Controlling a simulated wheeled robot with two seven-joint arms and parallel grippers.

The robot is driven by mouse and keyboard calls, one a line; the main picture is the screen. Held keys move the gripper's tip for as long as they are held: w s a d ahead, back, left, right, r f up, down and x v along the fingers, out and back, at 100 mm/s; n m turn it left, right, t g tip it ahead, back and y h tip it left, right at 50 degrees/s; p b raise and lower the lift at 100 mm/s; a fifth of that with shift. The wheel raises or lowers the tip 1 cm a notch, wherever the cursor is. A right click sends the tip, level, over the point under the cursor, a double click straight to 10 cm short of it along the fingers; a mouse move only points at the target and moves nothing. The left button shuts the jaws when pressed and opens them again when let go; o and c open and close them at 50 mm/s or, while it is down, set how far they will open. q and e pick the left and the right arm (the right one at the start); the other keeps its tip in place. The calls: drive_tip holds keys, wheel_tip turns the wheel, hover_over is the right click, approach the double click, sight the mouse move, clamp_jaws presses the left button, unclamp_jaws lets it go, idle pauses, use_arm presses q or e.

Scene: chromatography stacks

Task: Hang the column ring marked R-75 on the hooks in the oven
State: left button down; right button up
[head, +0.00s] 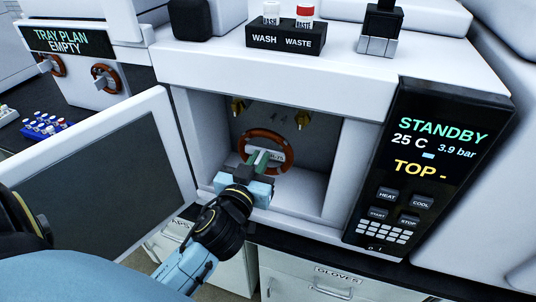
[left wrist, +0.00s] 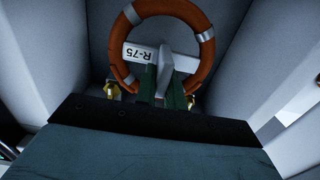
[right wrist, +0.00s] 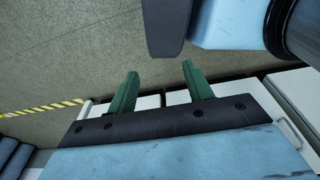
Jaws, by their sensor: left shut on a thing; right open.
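The brown column ring (head: 243,138) is inside the open oven (head: 335,178). It has silver bands and a white tag reading R-75 in the left wrist view (left wrist: 139,53). My left gripper (head: 262,162) is shut on the ring's crossbar tab and holds it upright, facing the back wall. Two brass hooks, left (head: 238,107) and right (head: 302,121), stick out of the back wall above the ring. In the head view the ring looks apart from both; its depth to them is unclear. My right gripper (right wrist: 155,88) is open and empty, above the floor.
The oven door (head: 95,170) stands open at the left. A control panel (head: 425,160) reads STANDBY, 25 C. Wash and waste bottles stand on top. Two other rings (head: 105,78) hang under the TRAY PLAN EMPTY display. A vial rack (head: 46,125) is at far left.

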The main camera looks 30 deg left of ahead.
sight(264, 149)
use_arm(q)
drive_tip(key=shift+w+a+r, duration=0.2)
drive_tip(key=shift+w+a, duration=0.05)
drive_tip(key=shift+w, duration=0.55)
drive_tip(key=shift+w+a+f, duration=0.1)
drive_tip(key=shift+w+a, duration=0.05)
drive_tip(key=shift+w, duration=0.2)
drive_tip(key=shift+x, duration=1)
drive_tip(key=shift+w, duration=0.4)
drive_tip(key=shift+x, duration=2.9)
use_arm(e)
drive_tip(key=shift+g, duration=0.4)
drive_tip(key=shift+s+d+f, duration=0.1)
drive_tip(key=shift+s, duration=1.1)
drive_tip(key=shift+s+d+f, duration=0.1)
drive_tip(key=shift+s, duration=1.1)
drive_tip(key=shift+w, duration=0.1)
